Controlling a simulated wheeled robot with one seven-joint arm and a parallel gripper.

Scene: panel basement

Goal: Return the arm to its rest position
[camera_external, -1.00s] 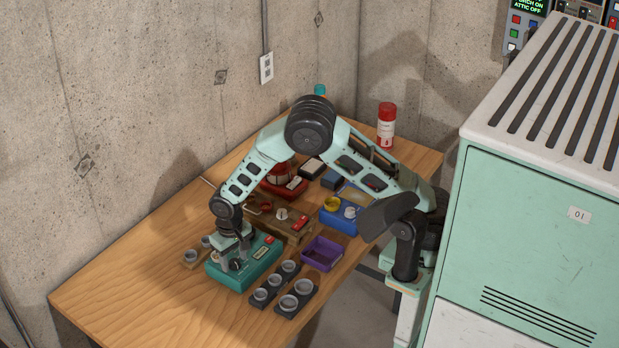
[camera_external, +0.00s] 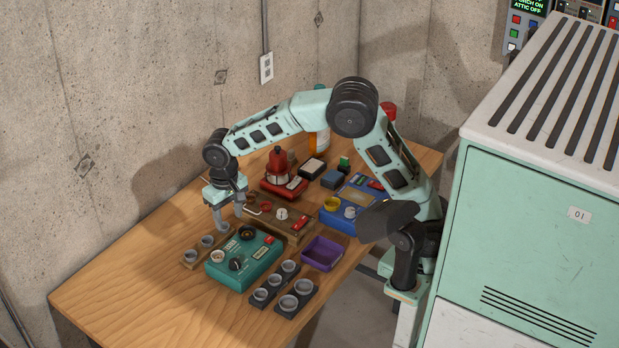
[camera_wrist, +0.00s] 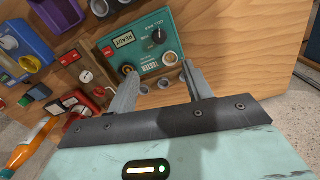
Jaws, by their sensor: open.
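My gripper (camera_external: 231,222) is open and hangs above the table, over the back left part of the teal box, with nothing between its fingers. In the wrist view my gripper (camera_wrist: 160,80) shows its two fingers spread apart, with the teal box (camera_wrist: 140,42) beyond them. The teal box (camera_external: 243,264) sits on the wooden table with dark knobs and a red label on top. My arm is bent, with its elbow raised high over the table.
A wooden block with grey cups (camera_external: 198,251) lies left of the teal box. Black cup holders (camera_external: 275,285), a purple tray (camera_external: 322,253), a blue box (camera_external: 345,222) and a red lantern (camera_external: 279,170) stand around. The table's front left (camera_external: 130,300) is clear.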

